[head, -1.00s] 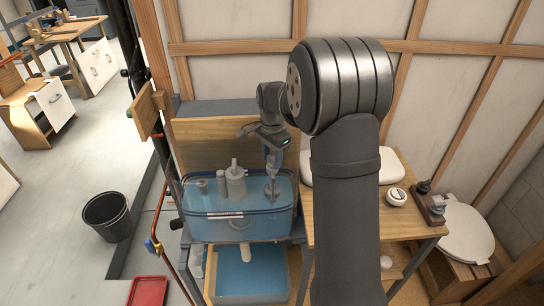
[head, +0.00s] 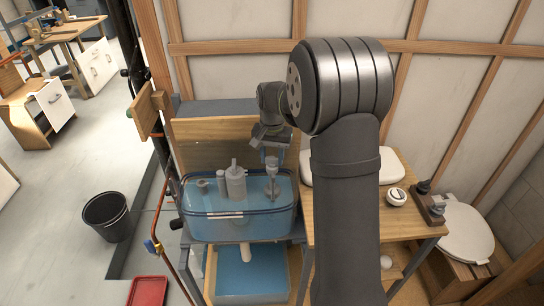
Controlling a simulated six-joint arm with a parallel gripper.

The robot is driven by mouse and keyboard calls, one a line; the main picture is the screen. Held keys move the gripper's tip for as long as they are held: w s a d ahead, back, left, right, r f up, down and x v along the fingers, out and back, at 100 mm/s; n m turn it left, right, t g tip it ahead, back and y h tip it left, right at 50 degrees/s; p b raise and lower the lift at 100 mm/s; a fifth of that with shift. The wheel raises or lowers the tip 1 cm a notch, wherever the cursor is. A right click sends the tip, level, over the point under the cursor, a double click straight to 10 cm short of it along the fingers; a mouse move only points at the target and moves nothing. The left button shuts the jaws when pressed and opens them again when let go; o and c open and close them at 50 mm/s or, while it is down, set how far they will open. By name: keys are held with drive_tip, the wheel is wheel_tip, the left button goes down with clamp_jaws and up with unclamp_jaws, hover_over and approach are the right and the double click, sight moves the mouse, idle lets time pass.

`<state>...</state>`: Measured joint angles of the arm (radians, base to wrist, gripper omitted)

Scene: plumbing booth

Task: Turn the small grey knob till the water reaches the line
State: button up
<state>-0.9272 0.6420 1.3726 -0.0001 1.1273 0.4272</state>
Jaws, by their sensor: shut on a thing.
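A clear cistern tank (head: 240,232) with bluish water stands on a bench left of my arm. A short white line (head: 225,216) marks its front wall. I cannot tell exactly how the water surface sits against that line. A grey valve column (head: 272,188) rises inside the tank at the right, with the small grey knob (head: 271,170) at its top. My gripper (head: 272,162) points down over it and is shut on the knob. The fingertips are small and partly hidden. A taller grey flush valve (head: 235,183) stands to the left of the column.
A blue tub (head: 250,296) sits below the tank. A white lid (head: 306,168) lies behind my arm. A white round part (head: 396,196), grey fittings (head: 430,203) and a toilet seat (head: 465,232) are to the right. A copper pipe (head: 172,262) runs left of the tank.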

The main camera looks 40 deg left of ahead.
sight(272, 158)
drive_tip(key=shift+n, duration=0.6)
drive_tip(key=o, duration=1)
drive_tip(key=shift+r, duration=0.1)
wheel_tip(272, 158, up, 17)
drive_tip(key=shift+r, duration=0.15)
idle(0.3)
wheel_tip(272, 158, down, 18)
drive_tip(key=shift+r, duration=0.25)
idle(0.4)
